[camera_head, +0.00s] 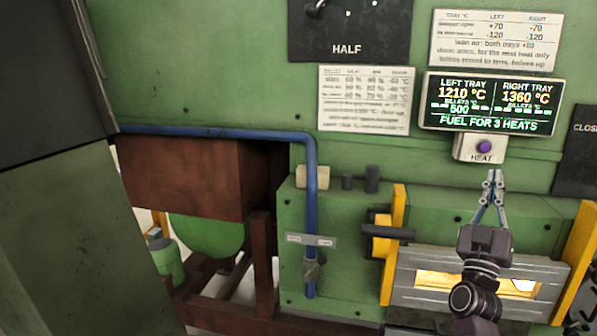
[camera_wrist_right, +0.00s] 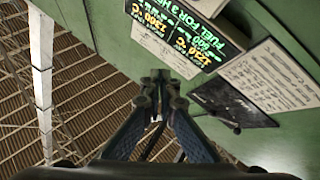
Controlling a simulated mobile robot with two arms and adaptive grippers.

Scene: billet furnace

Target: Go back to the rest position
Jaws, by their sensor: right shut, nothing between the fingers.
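My right gripper (camera_head: 491,178) is shut and empty. Its arm comes up from the bottom right and its fingertips point up, just below the white HEAT box (camera_head: 480,150) with its purple button (camera_head: 484,147). I cannot tell whether the tips touch the box. In the right wrist view the closed fingers (camera_wrist_right: 157,85) have nothing between them, and the button is not seen there. My left gripper is not in view.
The display (camera_head: 490,104) reads left tray 1210 °C, right tray 1360 °C, fuel for 3 heats. Below are a yellow-framed furnace door (camera_head: 425,278) with a glowing slot, a dark handle (camera_head: 388,232) and a blue pipe (camera_head: 312,190). A dark panel (camera_head: 45,75) stands at the left.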

